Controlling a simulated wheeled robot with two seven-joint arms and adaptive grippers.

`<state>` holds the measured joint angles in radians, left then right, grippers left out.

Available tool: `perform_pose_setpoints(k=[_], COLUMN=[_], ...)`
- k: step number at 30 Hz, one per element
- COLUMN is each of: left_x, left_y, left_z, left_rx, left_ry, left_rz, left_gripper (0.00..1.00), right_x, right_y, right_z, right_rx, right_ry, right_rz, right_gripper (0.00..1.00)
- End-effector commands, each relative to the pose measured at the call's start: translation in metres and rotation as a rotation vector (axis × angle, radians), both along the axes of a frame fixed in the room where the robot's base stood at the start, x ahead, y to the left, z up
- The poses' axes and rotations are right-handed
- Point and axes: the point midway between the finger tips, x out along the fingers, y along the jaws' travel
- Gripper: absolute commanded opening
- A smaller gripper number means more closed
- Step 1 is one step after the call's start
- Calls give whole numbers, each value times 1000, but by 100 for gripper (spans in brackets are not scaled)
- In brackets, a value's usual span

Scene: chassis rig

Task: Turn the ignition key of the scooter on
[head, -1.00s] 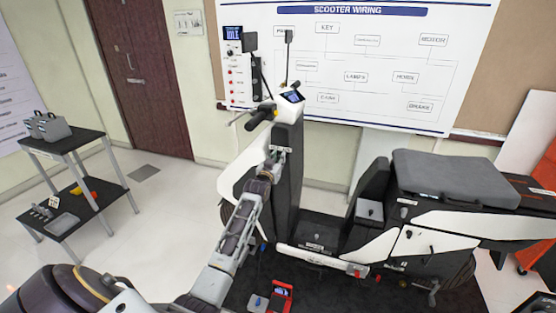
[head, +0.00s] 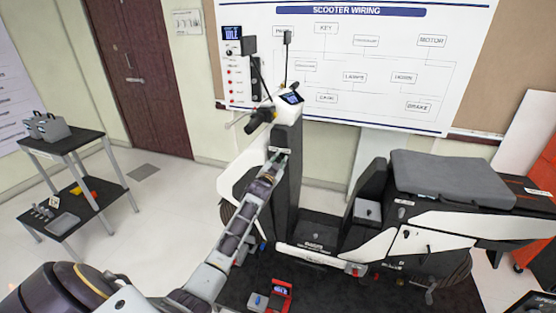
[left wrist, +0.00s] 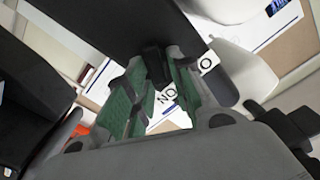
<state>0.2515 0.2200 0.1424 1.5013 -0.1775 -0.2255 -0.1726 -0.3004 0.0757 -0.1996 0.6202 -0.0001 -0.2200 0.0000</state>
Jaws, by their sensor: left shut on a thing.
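The scooter (head: 287,190) stands side-on, with its front column in the middle of the head view. My left gripper (head: 279,154) is at the upper part of this column, below the small display; it hides the ignition there. In the left wrist view, the green-padded fingers of my left gripper (left wrist: 155,88) are closed around a small black piece, seemingly the ignition key (left wrist: 155,62). A white plate with black letters, reading like "ON" turned over, shows behind the fingers (left wrist: 172,98). The key's angle cannot be told. My right gripper is not seen.
A wiring board (head: 350,60) hangs on the wall behind the scooter. A two-shelf cart (head: 75,150) stands at the left. A small red device (head: 280,293) lies on the dark mat beside my left arm. The floor between cart and scooter is free.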

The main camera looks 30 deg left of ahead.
Motion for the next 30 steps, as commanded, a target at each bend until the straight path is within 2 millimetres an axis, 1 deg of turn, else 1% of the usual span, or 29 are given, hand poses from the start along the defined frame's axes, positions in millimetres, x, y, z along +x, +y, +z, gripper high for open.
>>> perform_pose_setpoints(k=[9,15,21,30], left_x=[1,1,1,1], left_y=[-3,-5,-5,-5], left_z=[-3,-5,-6,-7], left_rx=[286,420,499,529], left_ry=[70,101,120,128], left_rz=[0,-1,-1,0], left_gripper=[0,0,0,0], right_x=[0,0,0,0], right_y=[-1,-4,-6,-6], right_z=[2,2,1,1], right_rx=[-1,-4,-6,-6], right_ry=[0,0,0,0], right_rz=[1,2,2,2], right_gripper=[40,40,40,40])
